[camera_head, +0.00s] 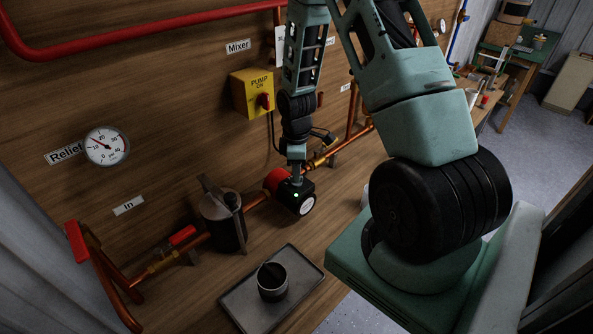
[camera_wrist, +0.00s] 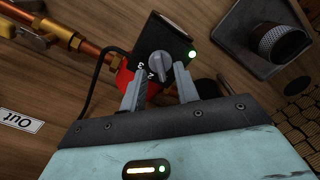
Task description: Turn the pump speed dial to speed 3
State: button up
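The pump, red with a black control box (camera_head: 293,196), sits in the copper pipe line on the wooden board in the head view. In the wrist view the black box (camera_wrist: 166,38) carries a grey speed dial (camera_wrist: 159,67) with small white numbers beside it and a lit green light. I cannot read which number the dial points to. My gripper (camera_wrist: 159,76) is open, one finger on each side of the dial, with visible gaps in the picture; I cannot tell any contact. In the head view my gripper (camera_head: 296,174) is just above the box, and the dial is hidden.
A yellow pump switch box (camera_head: 253,93) with a red knob is on the board behind. A strainer-like canister (camera_head: 223,220) stands left of the pump. A grey tray (camera_head: 237,301) with a dark cup (camera_head: 272,282) lies in front. Copper pipes run both sides.

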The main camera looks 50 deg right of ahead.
jog(key=shift+f, duration=0.85)
grip_shut()
